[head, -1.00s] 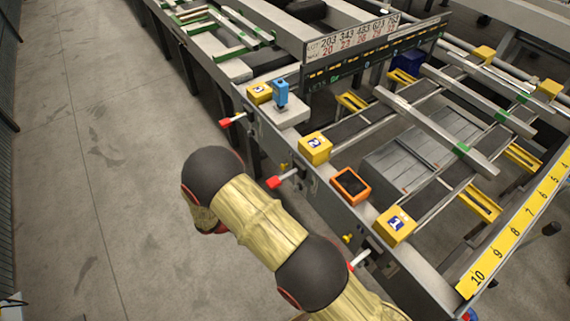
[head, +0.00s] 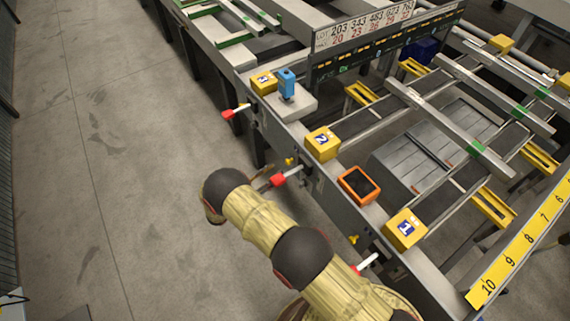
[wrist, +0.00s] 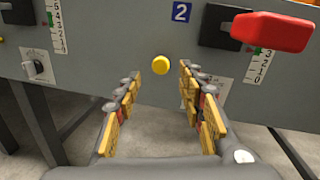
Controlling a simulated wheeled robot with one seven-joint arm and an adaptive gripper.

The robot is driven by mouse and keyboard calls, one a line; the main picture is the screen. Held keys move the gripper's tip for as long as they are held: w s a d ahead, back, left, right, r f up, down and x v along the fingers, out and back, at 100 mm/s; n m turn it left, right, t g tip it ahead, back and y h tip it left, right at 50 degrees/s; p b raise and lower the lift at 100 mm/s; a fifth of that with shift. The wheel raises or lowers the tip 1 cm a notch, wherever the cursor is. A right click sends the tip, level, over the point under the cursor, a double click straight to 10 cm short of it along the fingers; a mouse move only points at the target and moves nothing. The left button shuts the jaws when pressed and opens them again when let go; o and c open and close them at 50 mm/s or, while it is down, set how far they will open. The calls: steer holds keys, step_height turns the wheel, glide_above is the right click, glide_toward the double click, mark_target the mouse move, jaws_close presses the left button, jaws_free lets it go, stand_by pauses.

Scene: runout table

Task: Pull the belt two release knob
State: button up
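The belt two release knob (wrist: 160,64) is a small round yellow knob on the grey side panel, below a blue "2" label (wrist: 181,12) in the wrist view. In the head view the yellow knob (head: 289,161) shows small, below the yellow box marked 2 (head: 322,143). My gripper (wrist: 160,74) is open and empty, and faces the panel. The knob appears between its fingertips in the picture. I see no contact, and cannot tell how far ahead the knob lies.
A red-handled lever (wrist: 272,31) sticks out at the upper right of the wrist view, close to the right finger. A rotary switch (wrist: 36,66) sits on the panel's left. The head view shows another red lever (head: 236,111) farther along; open floor (head: 100,170) lies left.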

mark_target(290, 161)
steer(key=b+x, duration=0.1)
steer(key=x, duration=0.5)
steer(key=shift+d, duration=0.2)
steer(key=shift+c, duration=1.1)
steer(key=c, duration=0.7)
